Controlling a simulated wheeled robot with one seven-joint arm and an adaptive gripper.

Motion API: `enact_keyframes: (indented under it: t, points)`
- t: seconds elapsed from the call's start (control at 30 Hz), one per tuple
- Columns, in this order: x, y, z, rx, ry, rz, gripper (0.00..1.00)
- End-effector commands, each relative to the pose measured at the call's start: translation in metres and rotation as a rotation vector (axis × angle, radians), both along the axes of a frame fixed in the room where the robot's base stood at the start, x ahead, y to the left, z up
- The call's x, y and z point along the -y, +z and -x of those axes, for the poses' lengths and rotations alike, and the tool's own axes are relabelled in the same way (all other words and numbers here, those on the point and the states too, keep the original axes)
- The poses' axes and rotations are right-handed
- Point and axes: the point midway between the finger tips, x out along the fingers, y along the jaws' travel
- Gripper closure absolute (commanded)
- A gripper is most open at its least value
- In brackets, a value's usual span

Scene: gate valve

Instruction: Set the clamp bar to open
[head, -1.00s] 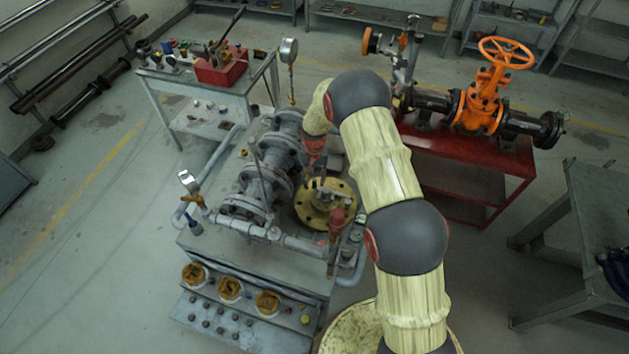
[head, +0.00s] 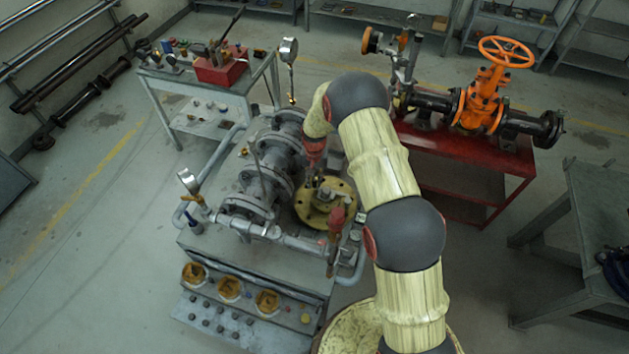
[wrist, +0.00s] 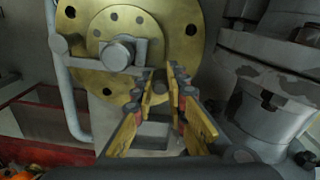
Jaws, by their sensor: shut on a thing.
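The flange also shows in the head view (head: 312,213), on the grey bench beside the grey pipework. My gripper (wrist: 162,78) has yellow and red fingers with dark pads. The held end is mostly hidden between the fingertips. In the head view my gripper (head: 314,180) is small and partly hidden behind my arm.
Grey flanged pipes (head: 262,180) stand close left of the flange. A red-handled valve (head: 337,217) and a thin pipe are close in front. A pressure gauge (head: 288,50) rises behind. An orange valve (head: 480,105) stands on a red bench to the right.

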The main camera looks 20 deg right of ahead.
Motion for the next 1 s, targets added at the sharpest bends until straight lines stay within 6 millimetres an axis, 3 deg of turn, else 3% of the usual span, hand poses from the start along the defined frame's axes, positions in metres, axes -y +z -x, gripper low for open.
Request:
enact_keyframes:
  t: [0.7,1.0]
  points:
    - [0.0,0.0,-0.001,0.001,-0.002,-0.001,1.0]
    - [0.009,-0.001,-0.011,0.004,-0.089,-0.001,1.0]
